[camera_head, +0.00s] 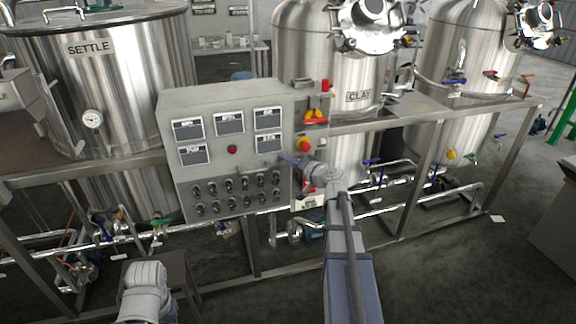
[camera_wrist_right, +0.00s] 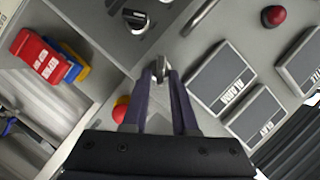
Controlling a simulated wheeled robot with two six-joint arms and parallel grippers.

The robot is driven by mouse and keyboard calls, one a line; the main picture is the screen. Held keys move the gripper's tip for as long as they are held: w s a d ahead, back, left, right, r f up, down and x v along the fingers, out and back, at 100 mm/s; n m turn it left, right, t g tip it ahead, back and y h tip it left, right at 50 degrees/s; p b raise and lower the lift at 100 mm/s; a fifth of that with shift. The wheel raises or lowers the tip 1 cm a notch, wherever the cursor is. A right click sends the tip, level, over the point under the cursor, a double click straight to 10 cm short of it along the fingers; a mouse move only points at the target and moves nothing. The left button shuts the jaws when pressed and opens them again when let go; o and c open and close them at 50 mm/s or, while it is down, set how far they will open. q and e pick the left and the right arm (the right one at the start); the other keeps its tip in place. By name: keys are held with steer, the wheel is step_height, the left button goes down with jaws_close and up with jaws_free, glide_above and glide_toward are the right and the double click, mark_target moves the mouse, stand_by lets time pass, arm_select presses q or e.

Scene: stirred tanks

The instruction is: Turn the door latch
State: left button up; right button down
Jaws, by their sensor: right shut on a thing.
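The door latch (camera_wrist_right: 160,66) is a small grey piece on the panel face in the right wrist view. My right gripper (camera_wrist_right: 160,76) is shut on it, with its two dark fingers closing at its sides. In the head view the right gripper (camera_head: 289,159) reaches the right edge of the grey control box (camera_head: 170,140); the latch is too small and covered to make out there. The box's door looks closed. Only part of my left arm shows at the lower left of the head view; its gripper is out of the picture.
A red button (camera_head: 304,145) and a red-and-yellow switch (camera_head: 315,115) sit just right of the box. The red button (camera_wrist_right: 121,109) is close to my left finger in the wrist view. Steel frame rails (camera_head: 420,180) and tanks (camera_head: 120,70) stand around the box.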

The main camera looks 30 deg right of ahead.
steer(key=shift+d+f+m+t+y+b, duration=0.15)
steer(key=shift+m+t+y+b, duration=0.2)
steer(key=shift+m+b, duration=0.6)
steer(key=shift+a+f+m+t+y+b, duration=0.15)
steer(key=shift+m+t+b, duration=0.3)
steer(key=shift+m+b, duration=0.5)
steer(key=shift+d+f+m+t+y+b, duration=0.2)
steer(key=shift+m+t+b, duration=0.2)
steer(key=shift+m+b, duration=0.55)
steer(key=shift+m, duration=0.35)
steer(key=c, duration=0.9)
jaws_free()
steer(key=s, duration=0.5)
steer(key=s+d, duration=0.1)
steer(key=s, duration=0.1)
steer(key=shift+s, duration=0.35)
